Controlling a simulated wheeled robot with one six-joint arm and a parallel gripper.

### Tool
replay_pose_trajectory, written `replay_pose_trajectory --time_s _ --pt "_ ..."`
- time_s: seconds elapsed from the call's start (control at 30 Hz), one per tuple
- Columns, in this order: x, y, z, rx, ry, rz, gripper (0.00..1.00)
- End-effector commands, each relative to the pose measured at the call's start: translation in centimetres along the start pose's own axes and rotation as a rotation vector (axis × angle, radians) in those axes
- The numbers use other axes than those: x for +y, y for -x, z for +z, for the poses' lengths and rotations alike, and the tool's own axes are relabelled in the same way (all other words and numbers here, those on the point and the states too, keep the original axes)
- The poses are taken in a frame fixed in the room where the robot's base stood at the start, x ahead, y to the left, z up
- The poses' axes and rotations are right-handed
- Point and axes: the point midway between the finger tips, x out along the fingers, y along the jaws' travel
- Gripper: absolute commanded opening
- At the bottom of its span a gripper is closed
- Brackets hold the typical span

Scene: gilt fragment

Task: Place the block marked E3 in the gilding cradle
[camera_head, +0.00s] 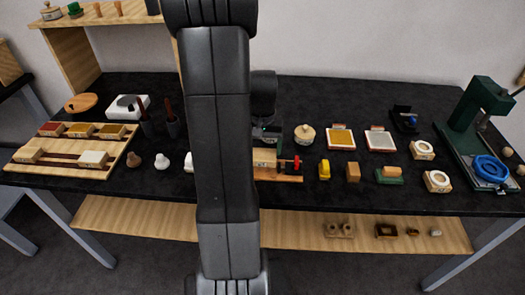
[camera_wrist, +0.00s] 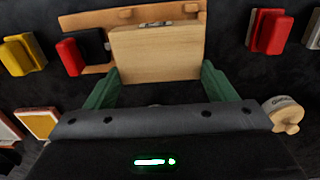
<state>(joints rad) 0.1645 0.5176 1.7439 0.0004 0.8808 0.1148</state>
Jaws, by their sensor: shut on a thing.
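A pale wooden block (camera_wrist: 157,55) sits between the green fingers of my gripper (camera_wrist: 158,82) in the wrist view. My gripper is shut on it. Dark marks show on the block's far edge but are too small to read, so I cannot confirm E3. A wooden holder (camera_wrist: 128,16) with a dark piece and a red knob (camera_wrist: 70,56), apparently the gilding cradle, lies just beyond and beside the block. In the head view the block (camera_head: 265,157) appears at the holder (camera_head: 279,178), partly behind my arm. I cannot tell whether the block rests on it.
A round lidded pot (camera_head: 305,134) stands behind. A wooden tray (camera_head: 75,149) of blocks lies at the left. My arm hides the table's middle.

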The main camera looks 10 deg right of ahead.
Motion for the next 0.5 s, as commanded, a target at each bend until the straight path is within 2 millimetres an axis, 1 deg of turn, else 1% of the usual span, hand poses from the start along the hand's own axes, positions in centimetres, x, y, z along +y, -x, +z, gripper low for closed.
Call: replay_pose_trajectory --time_s 0.03,0.17,0.5 --pt "0.0 -0.8 0.1 -0.005 0.000 0.001 0.51" --pt "0.0 -2.0 0.0 -0.002 0.000 0.000 0.51" --pt "0.0 -2.4 0.0 0.000 0.000 0.000 0.51"
